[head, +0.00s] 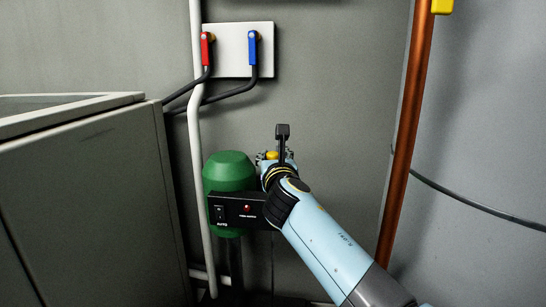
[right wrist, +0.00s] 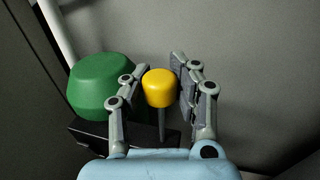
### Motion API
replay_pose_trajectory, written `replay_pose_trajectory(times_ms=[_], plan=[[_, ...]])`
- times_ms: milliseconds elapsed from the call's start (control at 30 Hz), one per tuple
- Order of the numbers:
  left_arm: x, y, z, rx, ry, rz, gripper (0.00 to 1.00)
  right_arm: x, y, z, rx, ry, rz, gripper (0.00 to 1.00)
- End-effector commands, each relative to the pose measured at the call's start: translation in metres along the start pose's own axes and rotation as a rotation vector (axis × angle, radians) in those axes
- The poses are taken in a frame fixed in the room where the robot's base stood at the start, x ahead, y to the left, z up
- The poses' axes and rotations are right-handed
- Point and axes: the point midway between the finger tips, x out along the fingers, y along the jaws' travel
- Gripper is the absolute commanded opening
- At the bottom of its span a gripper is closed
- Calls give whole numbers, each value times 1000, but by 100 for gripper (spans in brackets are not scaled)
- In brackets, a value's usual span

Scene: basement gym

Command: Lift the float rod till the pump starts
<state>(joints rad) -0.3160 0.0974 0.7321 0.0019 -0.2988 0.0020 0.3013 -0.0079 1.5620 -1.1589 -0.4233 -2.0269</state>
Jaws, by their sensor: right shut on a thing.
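The float rod's yellow knob (right wrist: 160,88) stands between my right gripper's fingers in the right wrist view, with a thin grey rod (right wrist: 162,125) below it. My right gripper (right wrist: 160,82) is shut on the float rod. In the head view my right gripper (head: 275,157) is just right of the green pump (head: 230,170), with a bit of the yellow knob (head: 271,155) showing. The pump also shows in the right wrist view (right wrist: 105,88). The rod's lower end is hidden. My left gripper is out of view.
A grey cabinet (head: 90,200) stands on the left. A white pipe (head: 195,130) runs down beside the pump. A wall plate (head: 230,65) carries red and blue valve levers. A copper pipe (head: 405,130) stands at the right.

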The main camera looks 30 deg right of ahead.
Motion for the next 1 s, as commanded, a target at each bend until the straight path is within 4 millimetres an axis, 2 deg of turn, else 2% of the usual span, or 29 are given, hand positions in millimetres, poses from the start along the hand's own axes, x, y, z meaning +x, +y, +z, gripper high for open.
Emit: replay_pose_trajectory(times_ms=[200, 233, 433, 767, 1000], plan=[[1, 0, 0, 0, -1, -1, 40, -1, 0, -4, 0, 5, 1, 0], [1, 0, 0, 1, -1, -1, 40, -1, 0, -4, 0, 5, 1, 28], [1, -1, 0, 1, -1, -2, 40, -1, 0, -4, 0, 4, 1, 55], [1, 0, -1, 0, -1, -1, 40, -6, 0, -4, 1, 4, 1, 55], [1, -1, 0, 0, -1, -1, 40, -45, 1, -4, 2, 5, 1, 55]])
